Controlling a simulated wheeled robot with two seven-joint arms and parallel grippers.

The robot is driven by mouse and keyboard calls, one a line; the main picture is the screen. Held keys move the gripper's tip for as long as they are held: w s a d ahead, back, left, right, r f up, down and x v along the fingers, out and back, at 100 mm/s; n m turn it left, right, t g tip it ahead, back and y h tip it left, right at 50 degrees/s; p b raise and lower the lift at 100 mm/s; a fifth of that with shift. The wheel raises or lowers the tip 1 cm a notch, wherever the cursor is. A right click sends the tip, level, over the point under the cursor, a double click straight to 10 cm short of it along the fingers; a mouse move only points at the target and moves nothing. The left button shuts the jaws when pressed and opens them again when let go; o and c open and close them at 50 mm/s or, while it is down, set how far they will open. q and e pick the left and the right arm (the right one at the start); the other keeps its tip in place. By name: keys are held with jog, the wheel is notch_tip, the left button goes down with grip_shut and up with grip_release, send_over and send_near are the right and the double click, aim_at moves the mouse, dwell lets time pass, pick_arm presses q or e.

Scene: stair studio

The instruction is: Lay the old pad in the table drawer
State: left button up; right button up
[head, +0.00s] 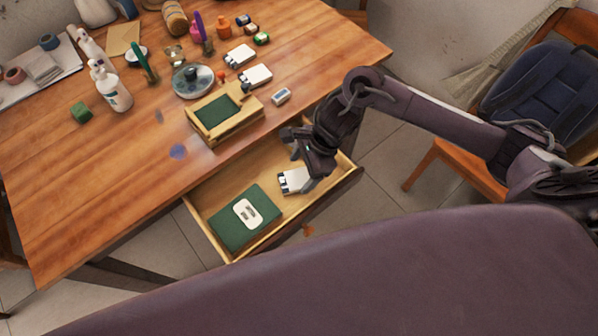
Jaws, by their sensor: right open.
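The table drawer (268,237) is pulled open below the table's right edge. Inside it, a dark green book-like item with a white label (262,203) lies flat at the near left. A small white block with dark marks at one end (293,181) lies in the drawer to its right. A wooden holder (242,122) with a green pad (216,111) in it stands on the table above the drawer. I cannot tell which item is the old pad. My right gripper (304,164) is open over the drawer, close beside the white block; contact is unclear. My left gripper is out of view.
On the table (100,180), two similar white blocks (256,75), a round dish (193,81), a white bottle (112,91) and a green cube (81,112) stand around the holder. A chair (450,160) stands at the right. The table's near left is mostly clear.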

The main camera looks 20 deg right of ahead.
jog(key=v, duration=0.9)
jog(key=shift+d+r, duration=0.15)
jog(key=shift+r, duration=0.15)
jog(key=shift+s+f, duration=0.1)
